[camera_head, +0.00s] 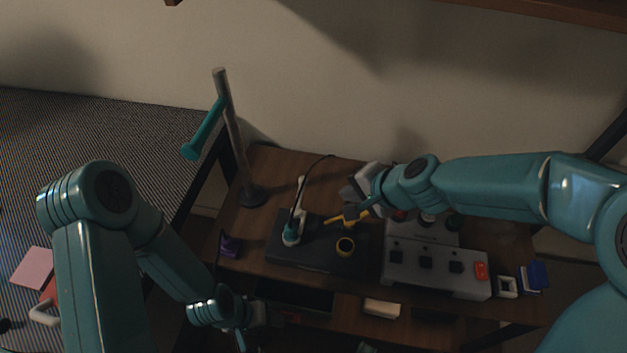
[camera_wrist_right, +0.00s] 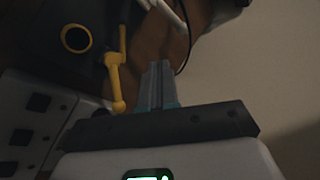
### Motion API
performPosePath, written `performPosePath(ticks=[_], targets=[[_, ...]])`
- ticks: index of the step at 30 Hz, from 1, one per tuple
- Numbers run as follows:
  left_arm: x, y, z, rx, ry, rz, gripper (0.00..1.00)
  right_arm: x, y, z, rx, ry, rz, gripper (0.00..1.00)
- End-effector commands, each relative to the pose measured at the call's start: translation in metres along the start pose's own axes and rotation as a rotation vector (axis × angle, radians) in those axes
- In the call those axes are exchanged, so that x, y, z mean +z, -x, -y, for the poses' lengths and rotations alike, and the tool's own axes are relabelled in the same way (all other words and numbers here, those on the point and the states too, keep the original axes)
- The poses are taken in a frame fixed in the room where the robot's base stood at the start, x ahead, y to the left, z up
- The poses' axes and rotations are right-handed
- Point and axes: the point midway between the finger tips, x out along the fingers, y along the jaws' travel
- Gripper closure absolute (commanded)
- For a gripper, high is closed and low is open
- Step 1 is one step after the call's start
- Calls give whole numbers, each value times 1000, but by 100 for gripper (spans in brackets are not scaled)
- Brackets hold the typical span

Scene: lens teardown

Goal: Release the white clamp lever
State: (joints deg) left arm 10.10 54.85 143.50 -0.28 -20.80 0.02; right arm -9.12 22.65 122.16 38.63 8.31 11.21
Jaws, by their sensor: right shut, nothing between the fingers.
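The white clamp lever (camera_head: 299,192) stands nearly upright at the left end of the black box (camera_head: 318,257), above a white and teal part (camera_head: 291,233). A white piece, probably this lever, shows partly at the top edge of the right wrist view (camera_wrist_right: 167,11). My right gripper (camera_head: 350,207) is shut and empty, right of the white lever and apart from it, close to a yellow lever (camera_head: 347,217). Its closed fingers also show in the right wrist view (camera_wrist_right: 156,84). My left gripper (camera_head: 262,318) is low, near the bench's front edge; its fingers are too dark to read.
A yellow ring (camera_head: 345,246) sits on the black box. A grey control box (camera_head: 432,268) with dark switches and a red one stands to the right. A metal post (camera_head: 235,140) with a teal handle rises at the back left. A thin black cable runs behind the white lever.

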Motion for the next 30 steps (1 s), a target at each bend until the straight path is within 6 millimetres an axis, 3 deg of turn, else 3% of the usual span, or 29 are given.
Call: performPosePath(ticks=[11, 16, 30], targets=[[0, -2, 1, 0, 0, 0, 35, 7, 7, 3, -20, -14, 3, 100], [0, -7, 2, 0, 0, 0, 35, 8, -1, 1, -18, -16, 4, 100], [-1, -42, 15, 0, 0, 0, 35, 7, -97, 3, -18, -15, 3, 100]])
